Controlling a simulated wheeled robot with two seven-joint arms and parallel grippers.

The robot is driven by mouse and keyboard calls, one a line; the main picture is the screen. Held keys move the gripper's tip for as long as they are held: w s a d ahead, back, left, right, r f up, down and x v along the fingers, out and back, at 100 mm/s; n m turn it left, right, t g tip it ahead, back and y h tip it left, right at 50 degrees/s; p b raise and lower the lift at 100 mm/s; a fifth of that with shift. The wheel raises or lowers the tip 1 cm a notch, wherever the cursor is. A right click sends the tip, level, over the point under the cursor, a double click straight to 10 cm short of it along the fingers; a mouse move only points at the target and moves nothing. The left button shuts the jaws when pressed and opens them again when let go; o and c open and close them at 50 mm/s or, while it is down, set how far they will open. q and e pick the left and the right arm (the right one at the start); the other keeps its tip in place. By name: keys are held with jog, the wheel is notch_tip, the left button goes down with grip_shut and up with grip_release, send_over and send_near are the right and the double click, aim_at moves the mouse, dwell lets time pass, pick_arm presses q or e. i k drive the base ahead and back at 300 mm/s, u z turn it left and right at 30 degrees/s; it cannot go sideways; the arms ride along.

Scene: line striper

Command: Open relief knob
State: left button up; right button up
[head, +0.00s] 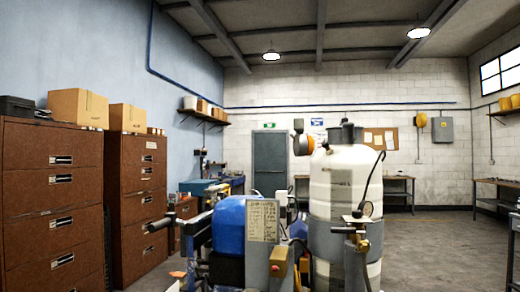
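The line striper stands in front of me, with a blue motor cover (229,224) and a large white tank (341,185). A pressure gauge (366,208) sits on the tank's front, above a brass valve fitting (356,236) with a dark handle. A small brass-coloured box (279,262) with a reddish round part is on the front, below a printed label plate (263,220). I cannot tell for certain which of these parts is the relief knob. The striper's lower part is cut off by the picture's bottom edge. Neither of my grippers shows.
Brown drawer cabinets (52,190) with cardboard boxes (78,107) on top line the left wall. A black handle grip (160,225) sticks out left of the striper. Workbenches stand by the back and right walls. Open floor (430,240) lies right of the striper.

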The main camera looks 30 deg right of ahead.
aim_at(325, 144)
jog(key=u, duration=0.45)
jog(key=i, duration=1.25)
jog(key=z, duration=1.25)
